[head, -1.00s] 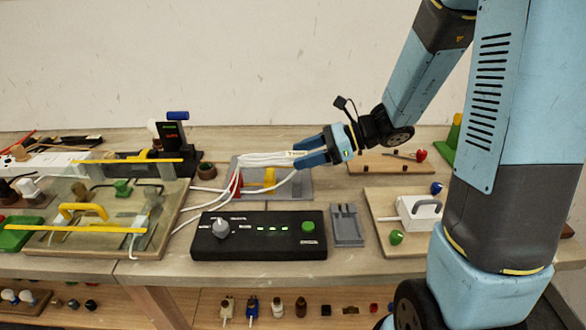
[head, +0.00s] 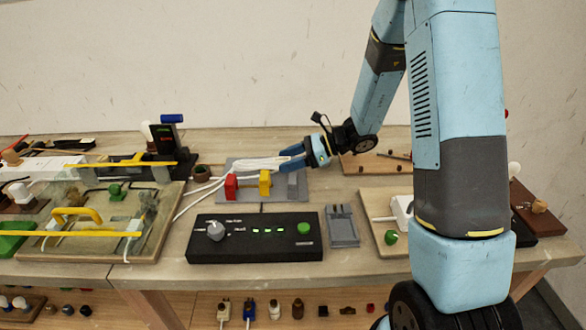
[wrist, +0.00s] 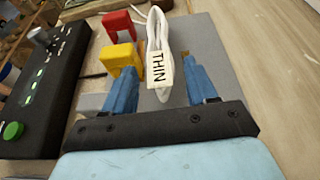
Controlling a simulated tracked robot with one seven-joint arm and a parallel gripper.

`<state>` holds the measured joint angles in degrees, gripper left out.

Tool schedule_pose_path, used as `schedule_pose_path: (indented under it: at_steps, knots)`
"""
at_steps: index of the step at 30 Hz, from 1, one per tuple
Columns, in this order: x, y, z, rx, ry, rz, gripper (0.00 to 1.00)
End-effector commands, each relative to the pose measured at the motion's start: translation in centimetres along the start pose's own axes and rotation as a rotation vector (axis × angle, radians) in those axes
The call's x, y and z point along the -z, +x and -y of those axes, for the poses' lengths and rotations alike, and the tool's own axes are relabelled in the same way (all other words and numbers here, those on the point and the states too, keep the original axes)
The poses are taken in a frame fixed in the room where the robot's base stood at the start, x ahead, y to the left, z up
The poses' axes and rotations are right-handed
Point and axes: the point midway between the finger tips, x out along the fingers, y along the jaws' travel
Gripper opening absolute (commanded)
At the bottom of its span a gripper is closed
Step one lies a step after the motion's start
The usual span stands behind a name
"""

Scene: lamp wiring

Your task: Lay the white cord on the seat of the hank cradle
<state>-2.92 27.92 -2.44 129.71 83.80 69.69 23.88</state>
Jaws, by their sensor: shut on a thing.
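The white cord (head: 250,164) is a bundled hank with a tag reading THIN; the wrist view shows it between my fingers (wrist: 160,50). My gripper (head: 290,156) is shut on it at its right end. The hank cradle is a grey base (head: 297,195) with a red post (head: 231,187) and a yellow post (head: 265,183). In the wrist view the red post (wrist: 118,25) and yellow post (wrist: 122,58) stand left of the cord. The hank is over the base's rear part, behind the posts; I cannot tell whether it touches the base.
A black control box (head: 255,238) with a green button stands in front of the cradle. A small grey holder (head: 342,226) is beside it. A wooden board (head: 375,163) lies right of my gripper. A loose cord runs left from the hank. A glass-covered board (head: 90,215) is at left.

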Motion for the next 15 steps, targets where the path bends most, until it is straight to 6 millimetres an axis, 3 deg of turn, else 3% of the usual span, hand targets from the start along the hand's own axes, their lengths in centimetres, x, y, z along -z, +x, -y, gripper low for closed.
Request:
schedule_pose_path:
  at_steps: [9,15]
  knots:
    - [3.0,1.3,0.2,0.000,0.003,0.000,0.16]
    - [3.1,1.3,0.2,0.000,0.001,-0.001,0.16]
